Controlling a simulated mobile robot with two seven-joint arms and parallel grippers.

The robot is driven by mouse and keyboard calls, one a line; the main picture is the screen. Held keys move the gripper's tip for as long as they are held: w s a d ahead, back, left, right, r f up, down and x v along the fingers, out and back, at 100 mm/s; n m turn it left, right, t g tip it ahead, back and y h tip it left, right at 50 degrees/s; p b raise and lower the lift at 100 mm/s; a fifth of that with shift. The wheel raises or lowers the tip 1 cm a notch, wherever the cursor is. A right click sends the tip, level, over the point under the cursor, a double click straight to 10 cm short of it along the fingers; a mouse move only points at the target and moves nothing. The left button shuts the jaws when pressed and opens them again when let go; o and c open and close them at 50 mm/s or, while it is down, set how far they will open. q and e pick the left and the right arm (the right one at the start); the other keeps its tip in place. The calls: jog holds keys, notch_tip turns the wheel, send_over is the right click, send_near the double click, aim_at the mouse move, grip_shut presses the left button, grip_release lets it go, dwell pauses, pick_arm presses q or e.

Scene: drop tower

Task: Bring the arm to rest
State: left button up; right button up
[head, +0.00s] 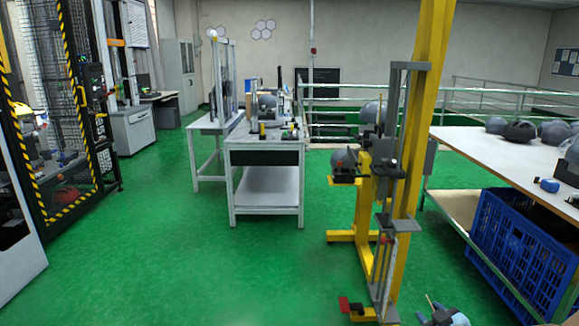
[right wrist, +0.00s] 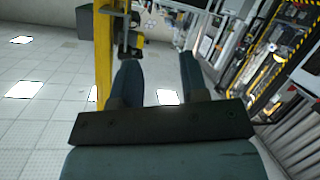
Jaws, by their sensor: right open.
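My right gripper (head: 440,314) shows at the bottom edge of the head view, right of the foot of the drop tower (head: 423,100). Only a small part of it is in the picture. In the right wrist view its two dark fingers stand apart with nothing between them (right wrist: 160,78). The tower's yellow column (right wrist: 103,45) also shows there, behind the left finger. My left gripper is in neither view.
A white table (head: 465,148) with several helmets stands at the right, with a blue crate (head: 520,245) below it. A white workbench (head: 265,145) stands behind the tower. A caged machine (head: 60,130) is at the left. The green floor between is clear.

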jog(key=s+a+f+g+y, duration=0.1)
jog(key=s+a+f+y, duration=0.25)
jog(key=s+a, duration=1.05)
jog(key=s+a+r+m, duration=0.1)
jog(key=s+a, duration=0.3)
jog(key=s, duration=0.3)
jog(key=s+a+r+m, duration=0.2)
jog(key=s+a, duration=0.1)
jog(key=s, duration=0.4)
pick_arm(q)
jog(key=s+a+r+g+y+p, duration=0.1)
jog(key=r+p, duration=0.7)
jog(key=p, duration=0.7)
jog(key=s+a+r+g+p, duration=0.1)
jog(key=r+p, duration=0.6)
jog(key=p, duration=0.9)
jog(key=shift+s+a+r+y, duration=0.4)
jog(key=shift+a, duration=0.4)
pick_arm(e)
jog(key=s+d+r+g, duration=0.1)
jog(key=r, duration=0.7)
jog(key=s+d+r+g+h, duration=0.1)
jog(key=s+d+r, duration=0.1)
jog(key=r, duration=0.5)
jog(key=shift+d+r+n+g, duration=0.2)
jog(key=shift+r+n+g, duration=0.1)
jog(key=shift+r+g, duration=0.1)
